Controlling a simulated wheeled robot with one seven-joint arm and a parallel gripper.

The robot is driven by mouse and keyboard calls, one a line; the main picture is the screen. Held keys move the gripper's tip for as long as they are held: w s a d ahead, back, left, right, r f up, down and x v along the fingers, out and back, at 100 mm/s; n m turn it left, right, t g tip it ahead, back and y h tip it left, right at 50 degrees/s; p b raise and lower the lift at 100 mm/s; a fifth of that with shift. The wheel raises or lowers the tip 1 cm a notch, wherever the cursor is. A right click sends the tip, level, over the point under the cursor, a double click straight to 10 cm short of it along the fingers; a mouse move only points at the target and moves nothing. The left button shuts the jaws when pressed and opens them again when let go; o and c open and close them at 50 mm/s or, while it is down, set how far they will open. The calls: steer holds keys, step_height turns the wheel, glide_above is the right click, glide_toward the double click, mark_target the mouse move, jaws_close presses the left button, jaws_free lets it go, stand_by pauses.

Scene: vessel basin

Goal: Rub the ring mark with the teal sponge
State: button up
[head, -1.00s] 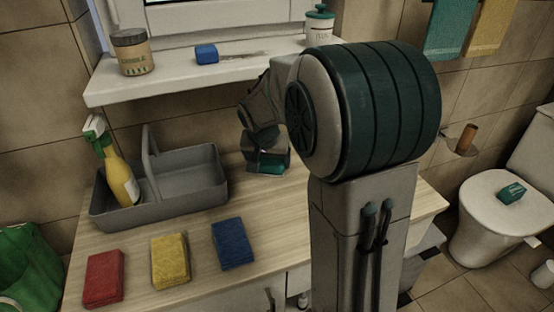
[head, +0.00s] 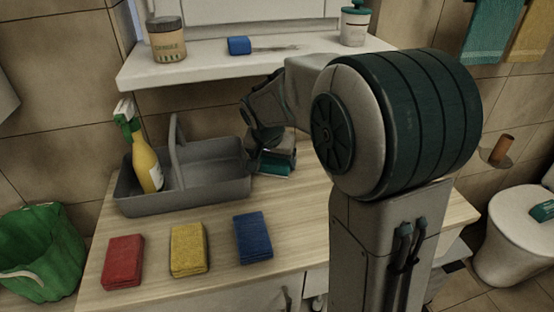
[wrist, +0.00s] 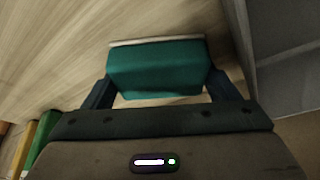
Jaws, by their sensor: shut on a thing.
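My gripper (head: 272,158) is shut on a teal sponge (head: 276,168) at the back of the wooden counter, just right of the grey caddy. In the wrist view the teal sponge (wrist: 158,70) sits between the two fingers, with a pale layer on its far edge. The sponge is at or just above the counter; I cannot tell if it touches. I see no ring mark on the counter; my arm hides part of the counter. Another teal item (head: 542,211) lies on the toilet lid.
The grey caddy (head: 215,190) holds a yellow spray bottle (head: 146,165) and stands close to my gripper. The shelf (head: 210,68) overhangs the back. A green bucket (head: 45,255) stands at left.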

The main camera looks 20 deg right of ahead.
steer(key=shift+a+f, duration=0.1)
steer(key=shift+r+p, duration=1.95)
steer(key=shift+r, duration=1.2)
steer(key=shift+r, duration=0.25)
steer(key=shift+s+r+p, duration=0.1)
steer(key=shift+r+p, duration=0.85)
steer(key=shift+r, duration=0.6)
